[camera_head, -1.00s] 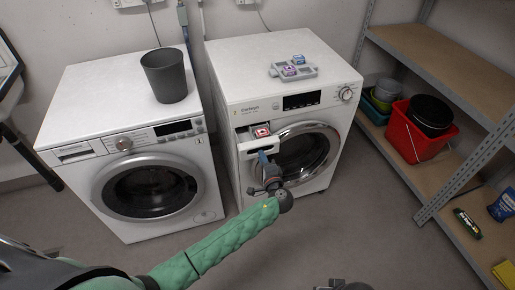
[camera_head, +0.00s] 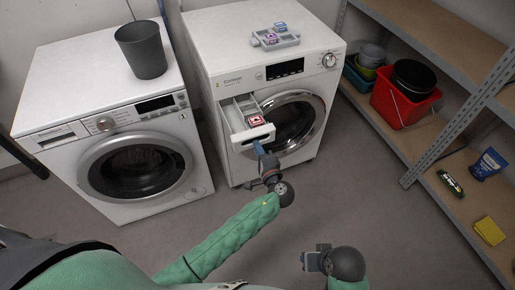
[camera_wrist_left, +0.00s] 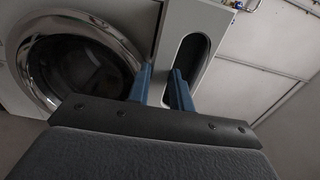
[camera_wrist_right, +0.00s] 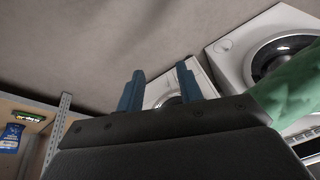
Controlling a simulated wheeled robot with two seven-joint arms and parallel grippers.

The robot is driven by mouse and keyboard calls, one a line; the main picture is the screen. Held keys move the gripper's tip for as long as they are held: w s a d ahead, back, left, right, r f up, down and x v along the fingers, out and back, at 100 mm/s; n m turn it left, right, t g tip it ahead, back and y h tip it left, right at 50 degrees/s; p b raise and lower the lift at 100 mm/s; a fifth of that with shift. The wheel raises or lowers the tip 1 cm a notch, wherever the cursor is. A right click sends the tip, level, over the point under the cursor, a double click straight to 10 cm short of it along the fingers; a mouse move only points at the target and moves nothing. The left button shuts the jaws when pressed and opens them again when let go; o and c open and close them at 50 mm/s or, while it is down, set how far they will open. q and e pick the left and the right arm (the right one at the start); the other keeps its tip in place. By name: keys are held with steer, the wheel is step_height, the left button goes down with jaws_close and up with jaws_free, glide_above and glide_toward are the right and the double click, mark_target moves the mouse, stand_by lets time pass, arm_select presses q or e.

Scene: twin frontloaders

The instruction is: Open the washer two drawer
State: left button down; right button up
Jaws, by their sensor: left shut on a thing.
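The right washer (camera_head: 212,92) has its detergent drawer (camera_head: 236,113) pulled well out from the upper left of its front. White compartments show inside it, and a small red box (camera_head: 256,120) lies in its right part. My left gripper (camera_head: 259,150) is shut on the drawer's front, at the handle. In the left wrist view the blue fingers (camera_wrist_left: 162,88) reach the white drawer front (camera_wrist_left: 187,25) with its dark handle recess. My right gripper (camera_head: 308,262) is low and away from the washers. In the right wrist view its fingers (camera_wrist_right: 159,85) are apart with nothing between them.
The left washer (camera_head: 60,95) carries a grey bin (camera_head: 141,52) and its drawer is shut. A grey tray (camera_head: 276,40) with small boxes sits on the right washer. A shelf (camera_head: 425,150) with a red bucket (camera_head: 402,103) stands at right. Floor in front is clear.

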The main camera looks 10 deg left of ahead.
arm_select(q)
steer(key=c, duration=1.2)
jaws_free()
steer(key=shift+c, duration=0.2)
arm_select(e)
steer(key=shift+w+r, duration=0.1)
steer(key=shift+w, duration=0.15)
arm_select(q)
steer(key=b+v, duration=0.1)
steer(key=v, duration=0.6)
steer(key=shift+s+d+b, duration=0.25)
steer(key=shift+s+b, duration=0.05)
steer(key=shift+b, duration=0.1)
arm_select(e)
steer(key=a+f, duration=0.2)
steer(key=f, duration=0.1)
steer(key=shift+w+a+y, duration=0.15)
steer(key=shift+a+y, duration=0.05)
steer(key=shift+y, duration=0.2)
steer(key=shift+w+r+t, duration=0.25)
steer(key=shift+w+t, duration=0.05)
